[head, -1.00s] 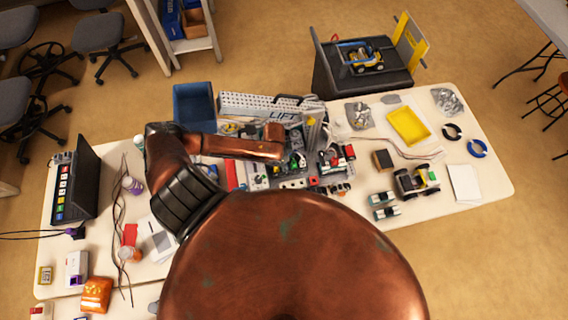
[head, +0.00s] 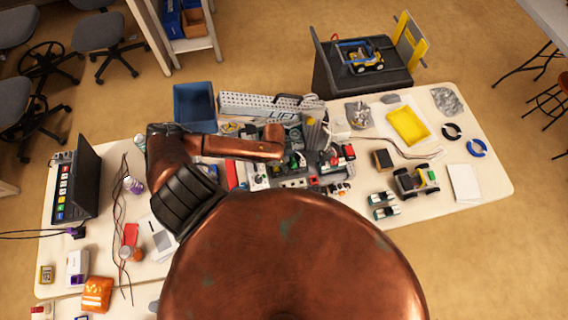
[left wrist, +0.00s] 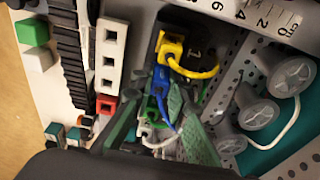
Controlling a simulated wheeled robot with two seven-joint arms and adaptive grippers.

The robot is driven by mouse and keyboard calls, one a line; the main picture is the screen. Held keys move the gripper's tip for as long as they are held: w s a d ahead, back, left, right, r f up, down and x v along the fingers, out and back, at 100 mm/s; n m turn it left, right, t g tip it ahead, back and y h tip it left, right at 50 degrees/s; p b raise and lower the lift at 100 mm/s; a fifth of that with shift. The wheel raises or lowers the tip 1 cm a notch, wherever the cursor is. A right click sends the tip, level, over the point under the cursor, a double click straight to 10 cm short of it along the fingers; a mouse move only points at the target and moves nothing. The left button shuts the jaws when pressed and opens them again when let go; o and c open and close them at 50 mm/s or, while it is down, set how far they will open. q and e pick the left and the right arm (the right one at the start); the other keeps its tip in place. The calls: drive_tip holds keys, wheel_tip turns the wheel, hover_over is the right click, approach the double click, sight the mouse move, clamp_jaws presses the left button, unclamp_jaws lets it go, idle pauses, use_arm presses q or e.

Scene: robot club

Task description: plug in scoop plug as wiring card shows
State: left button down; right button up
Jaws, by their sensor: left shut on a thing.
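My left gripper (left wrist: 153,98) has dark fingers with green tips. It is shut in among small plugs in the left wrist view. A blue plug (left wrist: 155,108) with a blue wire and a white plug (left wrist: 146,132) with a white wire lie between or close to the fingers; I cannot tell which is gripped or how far in it sits. A yellow plug (left wrist: 172,46) with a looped wire sits just beyond the fingertips. In the head view my forearm covers part of the grey build marked LIFT (head: 284,115). The wiring card and scoop cannot be picked out. My right gripper is out of view.
A white block with square holes (left wrist: 109,42) and a red block (left wrist: 105,103) stand left of the fingers. Grey round pieces (left wrist: 292,76) stand right.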

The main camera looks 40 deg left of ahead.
use_arm(q)
drive_tip(key=shift+s+f, duration=0.15)
idle(0.7)
drive_tip(key=c, duration=1.8)
unclamp_jaws()
drive_tip(key=shift+r+p, duration=1.45)
drive_tip(key=shift+r, duration=1.65)
